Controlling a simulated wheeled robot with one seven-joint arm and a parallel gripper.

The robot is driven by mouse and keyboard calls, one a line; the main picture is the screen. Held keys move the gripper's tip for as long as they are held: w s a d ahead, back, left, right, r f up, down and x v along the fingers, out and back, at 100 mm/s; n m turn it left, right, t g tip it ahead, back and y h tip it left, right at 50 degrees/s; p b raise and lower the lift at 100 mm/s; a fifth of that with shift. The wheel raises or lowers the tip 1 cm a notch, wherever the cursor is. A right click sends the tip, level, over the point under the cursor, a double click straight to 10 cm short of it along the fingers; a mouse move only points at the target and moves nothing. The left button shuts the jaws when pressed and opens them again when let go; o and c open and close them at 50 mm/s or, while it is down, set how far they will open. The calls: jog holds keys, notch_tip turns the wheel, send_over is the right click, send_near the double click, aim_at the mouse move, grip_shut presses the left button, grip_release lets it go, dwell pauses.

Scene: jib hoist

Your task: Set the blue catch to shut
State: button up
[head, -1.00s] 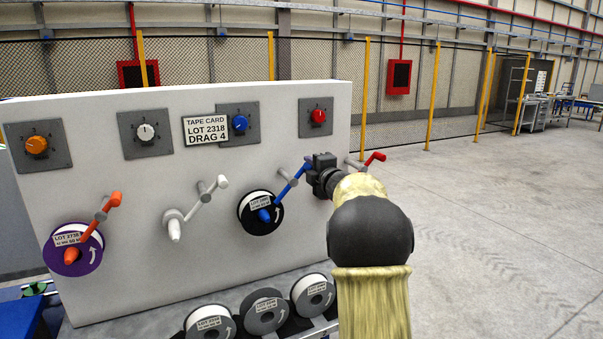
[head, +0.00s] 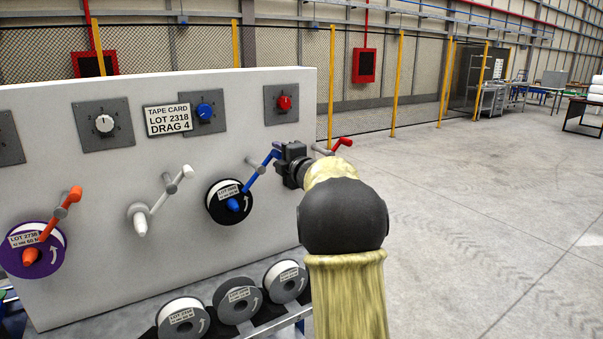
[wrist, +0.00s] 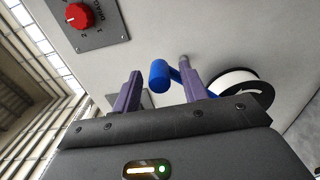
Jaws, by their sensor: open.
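The blue catch (head: 257,173) is a crank-like lever on the grey panel, angled up and to the right from its blue hub over a black-rimmed white reel (head: 223,215). My gripper (head: 281,156) is at the lever's upper end, partly hiding it. In the wrist view the blue knob end (wrist: 158,75) lies between the two purple-grey fingers of my gripper (wrist: 159,86). The fingers stand apart with a gap showing on the left side of the knob; I cannot tell whether the right finger touches it.
Similar orange (head: 57,222), white (head: 160,203) and red (head: 342,145) levers stand on the panel (head: 190,85). Dials and a drag-4 tape card (head: 168,120) sit above. Several reels (head: 238,304) lie below. The floor (head: 470,220) to the right is open.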

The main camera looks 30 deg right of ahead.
jog(key=s+b, duration=0.2)
jog(key=s, duration=1.3)
jog(key=shift+d, duration=0.35)
jog(key=shift+f, duration=0.1)
